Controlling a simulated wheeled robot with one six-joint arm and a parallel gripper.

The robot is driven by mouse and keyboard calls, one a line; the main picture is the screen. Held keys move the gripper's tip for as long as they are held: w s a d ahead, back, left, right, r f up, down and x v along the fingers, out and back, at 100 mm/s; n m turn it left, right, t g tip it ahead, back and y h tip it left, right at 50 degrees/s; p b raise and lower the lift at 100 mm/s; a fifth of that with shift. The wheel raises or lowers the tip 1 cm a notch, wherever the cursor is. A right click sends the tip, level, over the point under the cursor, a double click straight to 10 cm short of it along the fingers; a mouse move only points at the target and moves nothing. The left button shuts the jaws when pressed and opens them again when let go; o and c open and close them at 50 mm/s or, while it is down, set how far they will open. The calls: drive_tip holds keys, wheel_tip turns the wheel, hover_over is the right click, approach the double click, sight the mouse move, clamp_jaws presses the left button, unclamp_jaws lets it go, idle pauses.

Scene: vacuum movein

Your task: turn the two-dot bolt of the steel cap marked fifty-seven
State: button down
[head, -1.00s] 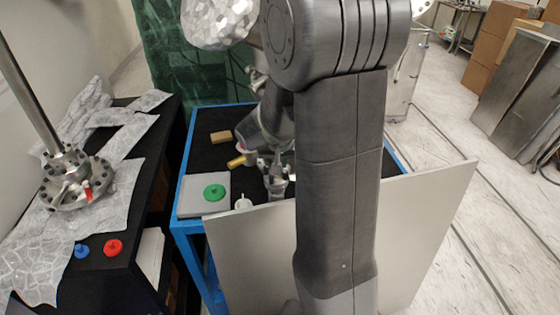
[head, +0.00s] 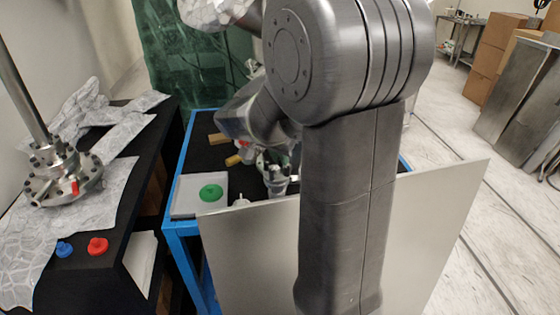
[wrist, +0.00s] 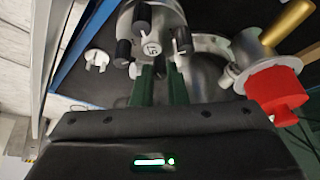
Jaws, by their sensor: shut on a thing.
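The steel cap (wrist: 155,42) lies just ahead of my fingers in the wrist view. It has several black-sided bolts (wrist: 183,40) around a small square mark, which is too small to read. In the head view the steel fitting (head: 276,185) stands on the blue-framed table, partly behind my arm. My gripper (wrist: 162,76) has green fingers closed at the near edge of the cap, on a bolt there. The held bolt is mostly hidden between the fingers, and no dots are readable on it.
A red cap (wrist: 275,92), a brass cylinder (wrist: 286,22) and a white knob (wrist: 97,60) lie close around the cap. A green disc (head: 211,193) sits on a grey plate at the table's left. A panel (head: 245,255) leans along the table's front.

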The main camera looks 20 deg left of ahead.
idle(0.4)
drive_tip(key=c, duration=1.4)
unclamp_jaws()
drive_tip(key=shift+c, duration=0.2)
drive_tip(key=shift+r, duration=0.1)
drive_tip(key=p+v, duration=0.1)
drive_tip(key=v, duration=1.2)
drive_tip(key=shift+a+r, duration=0.15)
drive_tip(key=shift+r, duration=0.2)
drive_tip(key=b+x, duration=0.1)
drive_tip(key=x, duration=1.2)
drive_tip(key=shift+f, duration=0.45)
